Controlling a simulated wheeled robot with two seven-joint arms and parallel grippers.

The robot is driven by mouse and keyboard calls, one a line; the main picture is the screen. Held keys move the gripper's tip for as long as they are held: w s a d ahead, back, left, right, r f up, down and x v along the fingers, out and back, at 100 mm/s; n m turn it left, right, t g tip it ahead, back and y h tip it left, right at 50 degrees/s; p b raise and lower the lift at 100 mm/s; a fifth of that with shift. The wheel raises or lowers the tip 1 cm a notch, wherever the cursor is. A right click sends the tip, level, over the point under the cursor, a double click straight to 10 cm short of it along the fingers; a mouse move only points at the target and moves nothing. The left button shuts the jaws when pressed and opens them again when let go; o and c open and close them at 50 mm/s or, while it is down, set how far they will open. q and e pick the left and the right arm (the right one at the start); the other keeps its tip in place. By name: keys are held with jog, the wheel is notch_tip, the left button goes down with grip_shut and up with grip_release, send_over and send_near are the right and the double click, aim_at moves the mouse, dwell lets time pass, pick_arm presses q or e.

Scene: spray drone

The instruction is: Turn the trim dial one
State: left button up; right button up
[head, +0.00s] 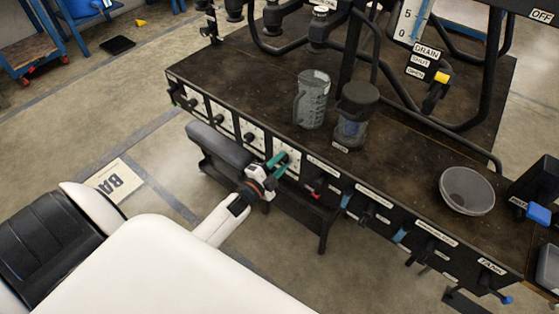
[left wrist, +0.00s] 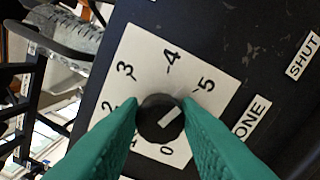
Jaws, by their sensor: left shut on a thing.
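The trim dial (left wrist: 160,118) is a black round knob on a white plate (left wrist: 215,99) numbered 0 to 5. A label reading "ONE" (left wrist: 252,118) is beside the plate. The white mark on the knob lies on the side toward the 5. My left gripper (left wrist: 160,112) has its green fingers on either side of the knob, shut on it. In the head view the left gripper (head: 281,160) is at the bench's front panel, at the rightmost of several white dial plates, and mostly hides that dial. My right gripper is not in view.
On the dark bench (head: 240,75) stand a clear jug (head: 312,100), a black-lidded container (head: 354,115) and a grey bowl (head: 467,191). Coloured levers (head: 402,236) stick out of the front panel to the right of the gripper. A "SHUT" label (left wrist: 303,56) is nearby.

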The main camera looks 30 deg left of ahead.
pick_arm(q)
jog(key=shift+f+m, duration=0.15)
jog(key=shift+m, duration=0.85)
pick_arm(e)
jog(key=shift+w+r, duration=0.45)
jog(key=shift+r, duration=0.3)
pick_arm(q)
jog(key=o, duration=1)
jog(key=s, duration=0.8)
jog(key=s+a, duration=0.1)
jog(key=s, duration=0.3)
jog(key=shift+p, duration=0.4)
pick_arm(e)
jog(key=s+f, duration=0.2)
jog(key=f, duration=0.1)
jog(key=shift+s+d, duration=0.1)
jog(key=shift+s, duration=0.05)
